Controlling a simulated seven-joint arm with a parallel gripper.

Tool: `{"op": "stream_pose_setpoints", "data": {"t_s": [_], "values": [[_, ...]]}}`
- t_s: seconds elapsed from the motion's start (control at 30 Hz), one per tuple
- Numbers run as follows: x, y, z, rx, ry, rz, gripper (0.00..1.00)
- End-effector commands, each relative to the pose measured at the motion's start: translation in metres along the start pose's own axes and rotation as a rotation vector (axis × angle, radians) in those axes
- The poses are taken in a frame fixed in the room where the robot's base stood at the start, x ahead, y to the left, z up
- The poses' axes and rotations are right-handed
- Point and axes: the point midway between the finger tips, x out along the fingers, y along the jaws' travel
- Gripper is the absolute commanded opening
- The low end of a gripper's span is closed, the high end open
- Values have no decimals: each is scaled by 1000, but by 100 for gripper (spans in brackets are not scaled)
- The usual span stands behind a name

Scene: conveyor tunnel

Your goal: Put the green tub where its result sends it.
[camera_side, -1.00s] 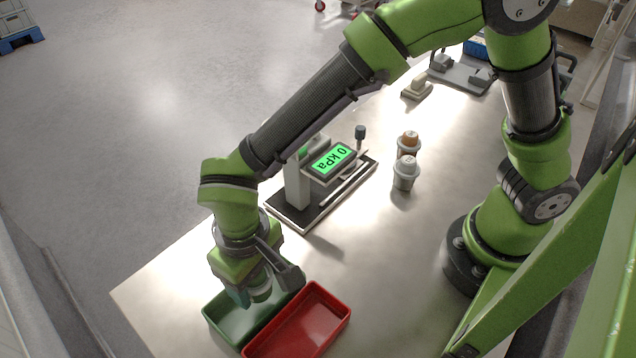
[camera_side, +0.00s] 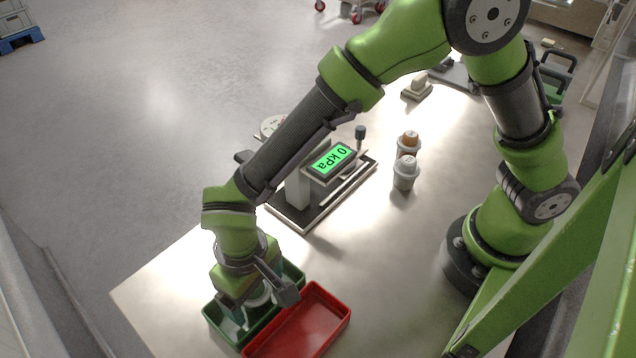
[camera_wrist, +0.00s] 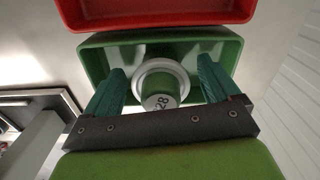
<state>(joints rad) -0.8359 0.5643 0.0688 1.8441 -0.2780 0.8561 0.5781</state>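The green tub (camera_wrist: 163,82) has a white rim and a round top marked "28". In the wrist view it is upright inside the green tray (camera_wrist: 92,54), between my two teal fingers. My gripper (camera_wrist: 161,78) is open, with a narrow gap showing on each side of the tub. In the side view my gripper (camera_side: 250,303) is down at the green tray (camera_side: 216,327) and hides most of the tub. The tester (camera_side: 298,188) has a green display (camera_side: 333,158) reading "0 kPa".
A red tray (camera_side: 312,318) stands right beside the green tray and looks empty. It also shows in the wrist view (camera_wrist: 155,12). Two more tubs, one orange-topped (camera_side: 408,141) and one white-grey (camera_side: 405,172), stand right of the tester. The table between them and the trays is clear.

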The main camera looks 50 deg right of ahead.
Motion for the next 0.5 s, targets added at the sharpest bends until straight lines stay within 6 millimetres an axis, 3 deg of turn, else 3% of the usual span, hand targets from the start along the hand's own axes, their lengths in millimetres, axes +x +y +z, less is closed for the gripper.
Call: {"op": "stream_pose_setpoints", "data": {"t_s": [0.27,0.5], "values": [[-8,0,-1,0,3,-2,89],[-53,-1,-1,-1,6,-5,89]]}}
